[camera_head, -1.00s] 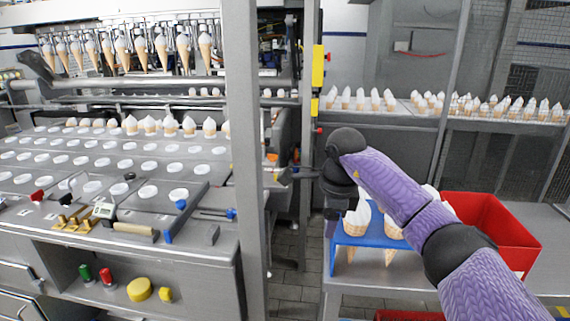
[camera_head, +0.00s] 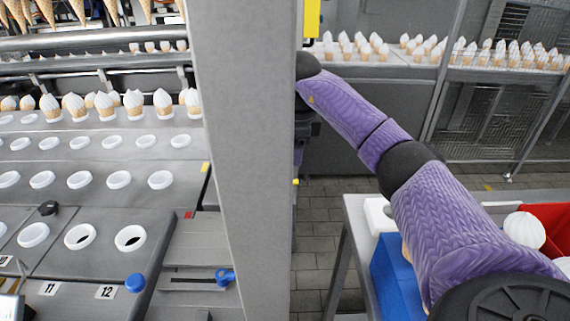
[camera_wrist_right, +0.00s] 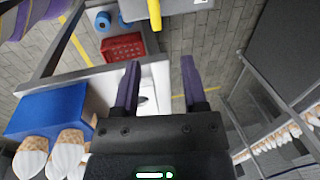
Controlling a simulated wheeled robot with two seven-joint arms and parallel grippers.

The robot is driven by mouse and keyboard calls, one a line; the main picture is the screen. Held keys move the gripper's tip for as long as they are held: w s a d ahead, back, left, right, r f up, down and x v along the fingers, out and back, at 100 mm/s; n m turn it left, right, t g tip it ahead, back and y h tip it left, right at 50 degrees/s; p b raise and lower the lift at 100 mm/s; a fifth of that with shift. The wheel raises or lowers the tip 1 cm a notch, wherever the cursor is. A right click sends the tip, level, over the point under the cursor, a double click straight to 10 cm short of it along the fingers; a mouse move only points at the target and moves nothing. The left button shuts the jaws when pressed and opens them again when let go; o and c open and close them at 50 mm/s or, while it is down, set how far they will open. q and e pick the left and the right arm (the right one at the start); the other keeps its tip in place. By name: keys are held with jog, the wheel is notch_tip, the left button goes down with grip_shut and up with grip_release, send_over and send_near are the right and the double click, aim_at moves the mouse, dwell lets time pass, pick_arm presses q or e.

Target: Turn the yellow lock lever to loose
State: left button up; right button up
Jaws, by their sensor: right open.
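A yellow bar (camera_wrist_right: 155,14) shows at the top of the right wrist view, beside a grey surface; I cannot tell whether it is the lock lever. In the head view a small yellow piece (camera_head: 296,182) shows at the right edge of the grey post, too small to identify. My right gripper (camera_wrist_right: 160,82) is open, its two purple fingers apart with nothing held between them. The yellow bar is beyond the fingertips, not touching them. In the head view the post and my own arm hide the right gripper's fingers. My left gripper is not in view.
The grey post (camera_head: 240,150) stands close in front. Left is the cone machine's plate (camera_head: 110,160) with white-rimmed holes and a blue-knobbed slider (camera_head: 225,276). Right are a blue cone rack (camera_head: 398,285) and a red bin (camera_head: 560,225). Tiled floor (camera_head: 312,240) lies between.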

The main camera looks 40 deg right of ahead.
aim_at(296, 180)
jog(key=f, duration=0.2)
jog(key=f+b, duration=0.1)
jog(key=f, duration=0.2)
jog(key=f+b, duration=0.1)
jog(key=f, duration=0.2)
jog(key=shift+w+d, duration=0.3)
jog(key=shift+d, duration=0.1)
jog(key=shift+w+f+b, duration=0.1)
jog(key=shift+f+b, duration=0.25)
jog(key=shift+f, duration=0.2)
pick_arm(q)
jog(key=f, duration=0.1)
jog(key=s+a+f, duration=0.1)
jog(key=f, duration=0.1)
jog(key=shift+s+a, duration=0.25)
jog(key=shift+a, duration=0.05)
pick_arm(e)
jog(key=shift+d, duration=0.1)
grip_shut()
